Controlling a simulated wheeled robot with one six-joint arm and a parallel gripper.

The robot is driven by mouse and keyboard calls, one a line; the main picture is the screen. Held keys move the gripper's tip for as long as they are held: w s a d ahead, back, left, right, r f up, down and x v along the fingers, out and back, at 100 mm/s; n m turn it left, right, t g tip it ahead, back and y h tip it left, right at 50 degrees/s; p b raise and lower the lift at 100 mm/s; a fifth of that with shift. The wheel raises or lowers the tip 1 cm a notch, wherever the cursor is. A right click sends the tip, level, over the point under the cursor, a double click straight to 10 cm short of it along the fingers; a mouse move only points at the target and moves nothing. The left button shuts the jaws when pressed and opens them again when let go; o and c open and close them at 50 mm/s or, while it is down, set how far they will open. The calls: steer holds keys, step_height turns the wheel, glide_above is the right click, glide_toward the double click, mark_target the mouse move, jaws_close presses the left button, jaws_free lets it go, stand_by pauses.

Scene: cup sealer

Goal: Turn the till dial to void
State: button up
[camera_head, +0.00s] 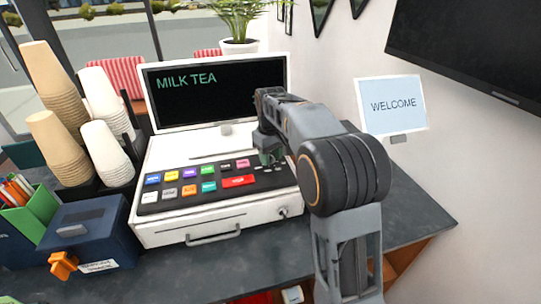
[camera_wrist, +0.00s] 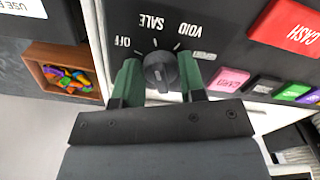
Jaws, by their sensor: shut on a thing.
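The till (camera_head: 215,205) is a white register with a black key panel in the head view. Its round dark till dial (camera_wrist: 160,72) shows in the wrist view, with the labels OFF, SALE and VOID (camera_wrist: 188,28) around it, upside down. My gripper (camera_wrist: 158,68) has its green fingers on either side of the dial and is shut on it. I cannot tell clearly which label the dial points at. In the head view my gripper (camera_head: 268,157) is over the right part of the panel and the dial is hidden.
The till's screen (camera_head: 220,90) reads MILK TEA. Stacked cups (camera_head: 60,150) and a blue box (camera_head: 90,235) stand left of the till. A WELCOME sign (camera_head: 393,105) is on the right. In the wrist view, a wooden box (camera_wrist: 62,72) holds colourful pieces. The counter's right part (camera_head: 405,215) is clear.

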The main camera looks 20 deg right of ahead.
steer(key=shift+m, duration=0.3)
steer(key=m+p, duration=0.1)
steer(key=m, duration=0.2)
steer(key=shift+r+m, duration=0.1)
steer(key=shift+m, duration=0.3)
steer(key=shift+a+m+p, duration=0.1)
steer(key=shift+m+p, duration=0.4)
steer(key=shift+m, duration=1.8)
steer(key=o, duration=0.9)
step_height(320, 180, up, 14)
steer(key=shift+f, duration=0.15)
